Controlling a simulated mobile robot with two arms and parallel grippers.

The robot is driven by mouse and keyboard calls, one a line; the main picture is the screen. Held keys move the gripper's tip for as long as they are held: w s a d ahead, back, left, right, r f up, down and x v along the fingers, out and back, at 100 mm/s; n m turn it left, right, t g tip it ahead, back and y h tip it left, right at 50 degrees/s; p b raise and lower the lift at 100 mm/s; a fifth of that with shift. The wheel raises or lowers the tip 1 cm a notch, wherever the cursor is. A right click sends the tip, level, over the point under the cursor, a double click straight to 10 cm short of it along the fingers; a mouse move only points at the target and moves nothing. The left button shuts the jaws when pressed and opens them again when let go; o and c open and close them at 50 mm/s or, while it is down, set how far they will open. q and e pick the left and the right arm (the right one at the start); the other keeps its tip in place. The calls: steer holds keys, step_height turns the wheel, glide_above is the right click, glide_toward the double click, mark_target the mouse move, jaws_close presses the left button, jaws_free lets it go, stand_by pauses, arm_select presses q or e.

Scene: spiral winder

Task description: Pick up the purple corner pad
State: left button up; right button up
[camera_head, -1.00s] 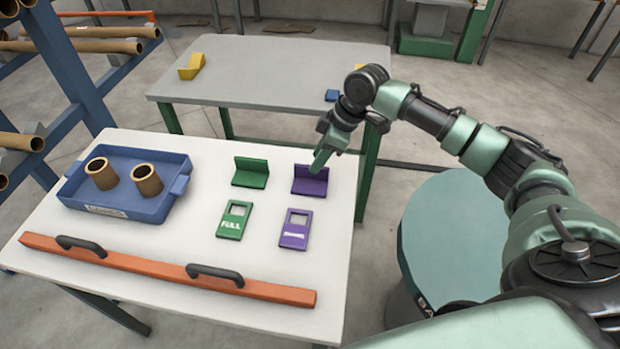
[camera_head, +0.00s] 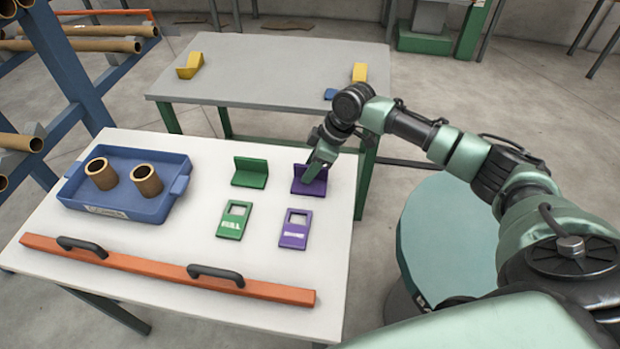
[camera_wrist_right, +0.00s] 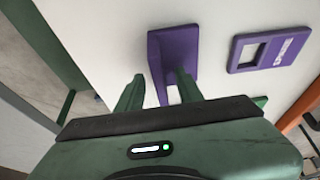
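The purple corner pad (camera_head: 301,187), an L-shaped piece with a flat base and an upright wall, stands near the right edge of the white table. My right gripper (camera_head: 313,172) is down at the pad. In the right wrist view the gripper (camera_wrist_right: 157,88) is open, with one finger on each side of the pad's upright wall (camera_wrist_right: 157,62). A gap shows between the left finger and the wall; whether the right finger touches cannot be told. My left gripper is not in view.
A green corner pad (camera_head: 250,172) stands to the left. A green tag (camera_head: 231,229) and a purple tag (camera_head: 293,241) lie in front. A blue tray (camera_head: 130,207) holds two cardboard tubes. An orange bar (camera_head: 150,268) with black handles lies along the front edge.

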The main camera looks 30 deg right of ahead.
steer(key=shift+f, duration=0.1)
jaws_close()
stand_by(0.4)
